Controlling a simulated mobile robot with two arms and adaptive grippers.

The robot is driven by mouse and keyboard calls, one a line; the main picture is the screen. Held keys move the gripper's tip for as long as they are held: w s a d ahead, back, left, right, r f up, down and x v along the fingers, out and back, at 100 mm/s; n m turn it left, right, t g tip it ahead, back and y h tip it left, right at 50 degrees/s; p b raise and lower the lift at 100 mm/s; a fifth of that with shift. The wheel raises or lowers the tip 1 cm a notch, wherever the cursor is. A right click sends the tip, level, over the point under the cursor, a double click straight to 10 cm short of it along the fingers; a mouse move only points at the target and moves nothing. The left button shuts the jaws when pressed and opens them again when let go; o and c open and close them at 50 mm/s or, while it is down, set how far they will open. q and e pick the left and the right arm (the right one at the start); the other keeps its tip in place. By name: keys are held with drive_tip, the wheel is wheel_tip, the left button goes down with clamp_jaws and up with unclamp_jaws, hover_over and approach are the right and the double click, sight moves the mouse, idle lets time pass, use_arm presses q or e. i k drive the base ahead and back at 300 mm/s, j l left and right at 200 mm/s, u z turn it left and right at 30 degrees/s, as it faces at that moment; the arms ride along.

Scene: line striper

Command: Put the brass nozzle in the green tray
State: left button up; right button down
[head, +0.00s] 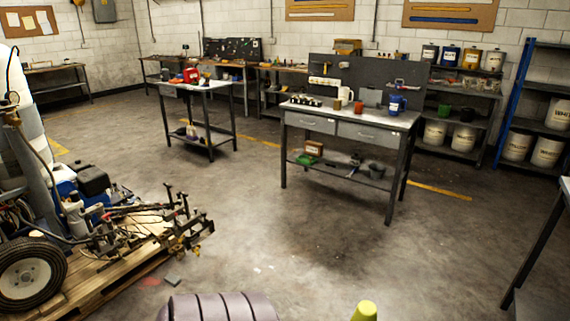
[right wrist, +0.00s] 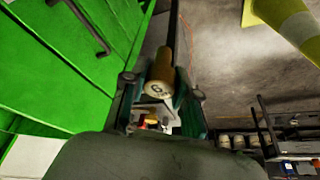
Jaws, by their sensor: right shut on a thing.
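A brass-coloured cylinder (right wrist: 160,72) marked with a 6, apparently the brass nozzle, shows in the right wrist view between the fingers of my right gripper (right wrist: 161,95). The gripper is shut on it. A small, low green object (head: 306,160) lies on the lower shelf of the middle workbench in the head view; it may be the green tray, but it is too small to be sure. Neither gripper shows in the head view, and my left gripper is in no frame.
A green drawer cabinet (right wrist: 75,55) stands close at the left of the right wrist view; a yellow cone (right wrist: 290,25) is at upper right. The middle workbench (head: 345,122) carries cups and a blue jug. A striper machine (head: 85,205) sits on a pallet at left. Open floor lies between.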

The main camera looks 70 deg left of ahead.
sight(303, 159)
drive_tip(key=j+u, duration=0.2)
drive_tip(key=u, duration=0.2)
drive_tip(key=k+j+u, duration=0.1)
drive_tip(key=j+u, duration=0.15)
drive_tip(key=u, duration=0.2)
drive_tip(key=j+u, duration=0.25)
drive_tip(key=u, duration=0.15)
drive_tip(key=j+u, duration=0.25)
drive_tip(key=u, duration=0.15)
drive_tip(key=i+j+u, duration=0.1)
drive_tip(key=u, duration=0.35)
drive_tip(key=i+j+u, duration=0.25)
drive_tip(key=i+j, duration=0.2)
drive_tip(key=j, duration=0.15)
drive_tip(key=i+j+u, duration=0.3)
drive_tip(key=i+j, duration=0.2)
drive_tip(key=i+z, duration=0.75)
drive_tip(key=i+j+z, duration=0.25)
drive_tip(key=i+z, duration=0.15)
drive_tip(key=i+l, duration=0.1)
drive_tip(key=i, duration=0.6)
drive_tip(key=i+l, duration=0.15)
drive_tip(key=i, duration=0.6)
drive_tip(key=i+l, duration=0.1)
drive_tip(key=i, duration=0.6)
drive_tip(key=j+u, duration=0.05)
